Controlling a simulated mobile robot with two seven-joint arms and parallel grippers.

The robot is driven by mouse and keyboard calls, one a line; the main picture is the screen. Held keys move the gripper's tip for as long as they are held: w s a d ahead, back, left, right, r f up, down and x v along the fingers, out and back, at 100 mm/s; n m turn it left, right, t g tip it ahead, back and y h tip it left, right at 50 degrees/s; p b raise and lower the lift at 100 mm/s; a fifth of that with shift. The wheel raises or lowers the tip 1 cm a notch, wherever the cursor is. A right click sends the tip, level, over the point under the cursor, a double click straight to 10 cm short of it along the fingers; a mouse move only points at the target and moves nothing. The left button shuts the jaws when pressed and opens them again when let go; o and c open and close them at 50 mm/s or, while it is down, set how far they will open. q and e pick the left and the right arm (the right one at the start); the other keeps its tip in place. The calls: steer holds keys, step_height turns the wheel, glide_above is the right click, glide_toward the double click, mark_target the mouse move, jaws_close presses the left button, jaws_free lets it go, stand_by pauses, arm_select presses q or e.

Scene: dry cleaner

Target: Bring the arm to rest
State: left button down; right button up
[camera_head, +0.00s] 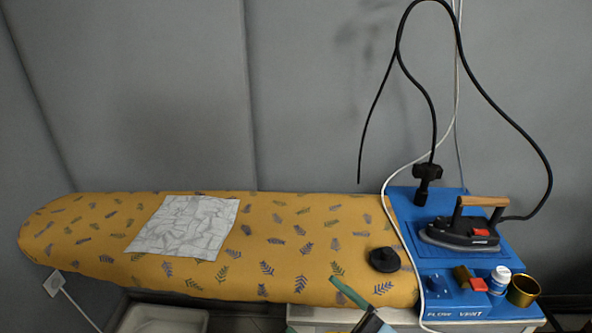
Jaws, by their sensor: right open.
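My right gripper (359,301) shows only in part at the bottom edge of the head view, in front of the near edge of the ironing board (300,225). Its fingers are apart, one dark green and one bluish grey, and I see nothing held between them. The rest of the right arm is not clearly visible. My left gripper and left arm are not in view.
A wrinkled pale cloth (188,227) and a black round object (384,260) lie on the yellow board. The iron (462,234) rests on the blue station (409,200), with a bottle (499,279) and brass cup (523,290) in front. A black cord (530,150) loops above.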

steer(key=s+d+f+m+t+h, duration=0.1)
steer(key=s+d+f+m+h, duration=0.1)
steer(key=d+f+m+h, duration=0.5)
steer(key=s+d+f+m+t+h, duration=0.2)
steer(key=f+m+h, duration=0.35)
steer(key=f, duration=0.45)
steer(key=s+d+f+m+g+h, duration=0.1)
steer(key=s+d+f+g+h, duration=0.1)
steer(key=s+f, duration=0.5)
steer(key=s+d+f+m+g+h, duration=0.2)
steer(key=s+d+f+g, duration=0.3)
steer(key=s+f, duration=0.2)
steer(key=s, duration=0.2)
steer(key=shift+s+p, duration=0.3)
steer(key=shift+s, duration=0.05)
steer(key=shift+h, duration=0.25)
